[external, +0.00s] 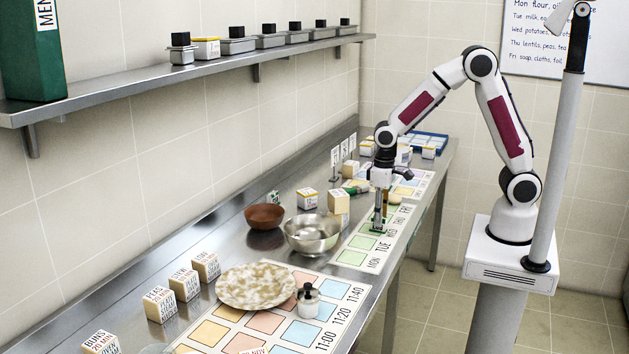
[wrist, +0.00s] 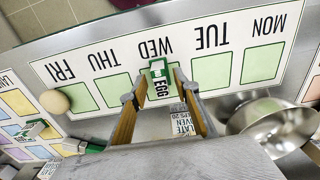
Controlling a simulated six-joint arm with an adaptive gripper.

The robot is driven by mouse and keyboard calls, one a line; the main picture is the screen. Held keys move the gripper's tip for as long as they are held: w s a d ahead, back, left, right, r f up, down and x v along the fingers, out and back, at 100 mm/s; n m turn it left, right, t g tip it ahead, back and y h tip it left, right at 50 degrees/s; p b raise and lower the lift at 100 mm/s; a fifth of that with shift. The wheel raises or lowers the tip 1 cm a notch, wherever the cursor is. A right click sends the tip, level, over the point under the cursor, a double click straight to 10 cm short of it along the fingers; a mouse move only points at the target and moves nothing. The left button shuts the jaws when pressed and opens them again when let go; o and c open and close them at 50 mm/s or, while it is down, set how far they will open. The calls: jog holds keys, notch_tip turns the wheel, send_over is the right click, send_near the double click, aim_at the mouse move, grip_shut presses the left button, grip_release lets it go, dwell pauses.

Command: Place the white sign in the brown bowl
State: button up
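Several small white signs stand upright on thin stands toward the far end of the counter; the nearest white sign (external: 335,157) is left of my arm. Their print is too small to read, and I cannot tell which one the task names. The brown bowl (external: 264,216) sits on the steel counter by the wall and looks empty. My gripper (external: 379,228) points down over the weekday mat (external: 353,257), right of the bowl. In the wrist view my gripper (wrist: 158,78) has its fingers apart around a green-and-white EGG block (wrist: 160,72), with slight gaps showing.
A steel bowl (external: 312,234) stands between the brown bowl and my gripper. Labelled cubes (external: 339,201) are near my gripper. A speckled plate (external: 257,285) and a small jar (external: 308,301) are on the nearer mat. A pale ball (wrist: 54,101) lies by FRI.

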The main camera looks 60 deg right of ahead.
jog(key=shift+r, duration=2.6)
jog(key=shift+s+d+r, duration=0.1)
jog(key=shift+d+r, duration=0.05)
jog(key=shift+r, duration=0.1)
jog(key=s+d+r+t, duration=0.2)
jog(key=s+d+r, duration=0.3)
jog(key=s, duration=0.4)
jog(key=s+d+r+t, duration=0.3)
jog(key=s+d+r, duration=0.2)
jog(key=s+r, duration=0.3)
jog(key=shift+s+d+r+t, duration=0.25)
jog(key=shift+s+d+t, duration=0.1)
jog(key=shift+s, duration=0.55)
